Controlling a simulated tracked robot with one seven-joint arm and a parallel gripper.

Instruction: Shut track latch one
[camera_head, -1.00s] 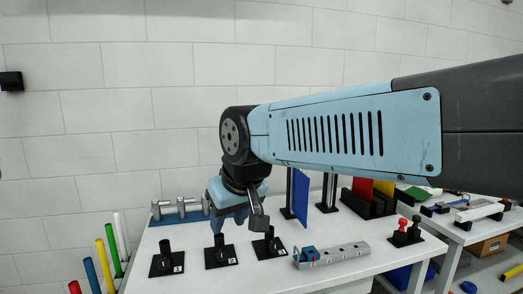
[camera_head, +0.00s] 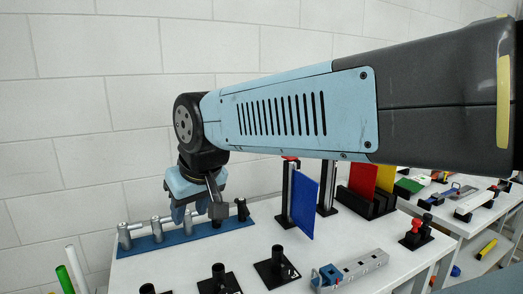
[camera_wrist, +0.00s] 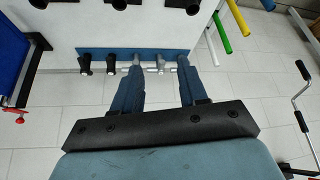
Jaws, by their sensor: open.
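A blue rail (camera_head: 146,247) lies along the back left edge of the white table and carries a row of small latch-like parts. Silver ones stand at its left, including an end one (camera_head: 124,236) and another (camera_head: 157,229); a black one (camera_head: 242,209) stands at the right end. I cannot tell which is latch one. My gripper (camera_head: 190,212) is open above the rail and hides part of it. In the wrist view the fingers of my gripper (camera_wrist: 160,76) point at the rail (camera_wrist: 100,53), with a silver part (camera_wrist: 160,65) between their tips; contact is unclear.
Black numbered stands, one of them (camera_head: 277,268), sit in front of the rail. A blue panel (camera_head: 305,208) stands right of my gripper. A grey block with a blue part (camera_head: 350,270) lies near the front. The wall is behind the table.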

